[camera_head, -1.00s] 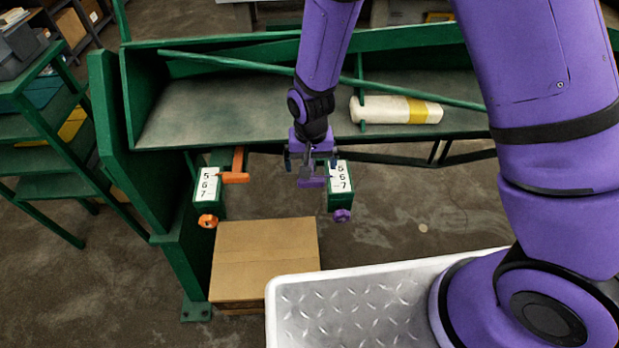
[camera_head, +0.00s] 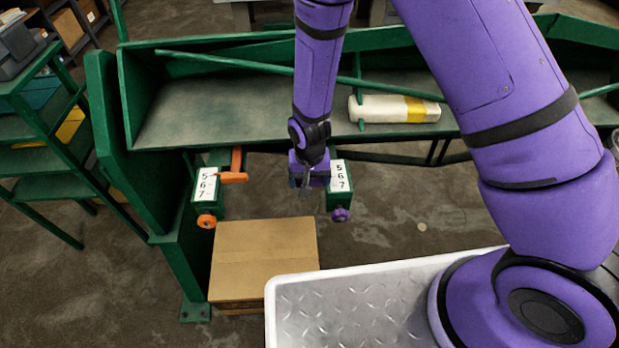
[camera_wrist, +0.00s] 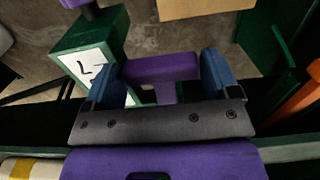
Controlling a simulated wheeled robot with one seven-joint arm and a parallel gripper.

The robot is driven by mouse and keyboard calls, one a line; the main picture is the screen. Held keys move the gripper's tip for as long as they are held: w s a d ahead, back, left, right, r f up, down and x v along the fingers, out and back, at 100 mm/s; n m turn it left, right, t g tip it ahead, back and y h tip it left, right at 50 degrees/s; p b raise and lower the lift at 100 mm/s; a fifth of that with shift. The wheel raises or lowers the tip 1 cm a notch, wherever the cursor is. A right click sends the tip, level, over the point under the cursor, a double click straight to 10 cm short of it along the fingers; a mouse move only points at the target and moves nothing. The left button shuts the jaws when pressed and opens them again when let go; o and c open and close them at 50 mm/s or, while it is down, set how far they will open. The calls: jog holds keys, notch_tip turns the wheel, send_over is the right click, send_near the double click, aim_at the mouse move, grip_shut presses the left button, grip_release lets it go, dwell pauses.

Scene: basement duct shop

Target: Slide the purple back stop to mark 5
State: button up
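The purple back stop (camera_wrist: 160,68) is a T-shaped piece with a wide bar. In the wrist view it lies between the blue fingers of my gripper (camera_wrist: 168,80). The fingers stand far apart, one at each end of the bar; I cannot tell whether either touches it. In the head view my gripper (camera_head: 310,183) largely hides the stop, left of its scale. That white scale (camera_head: 340,175) shows 5, 6 and 7 from far to near, on a green block with a purple knob (camera_head: 340,214). The mark at the stop is hidden.
An orange stop (camera_head: 234,178) sits by a second scale (camera_head: 206,184) with an orange knob (camera_head: 206,221). The green bench (camera_head: 210,110) holds a white roll (camera_head: 390,109) behind a slanting green bar. A cardboard box (camera_head: 264,255) stands on the floor below.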

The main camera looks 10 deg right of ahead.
jog(key=c, duration=0.8)
jog(key=shift+w, duration=1.75)
jog(key=o, duration=1.2)
jog(key=shift+o, duration=0.2)
jog(key=shift+r, duration=0.1)
notch_tip(320, 180, up, 11)
jog(key=shift+d, duration=0.1)
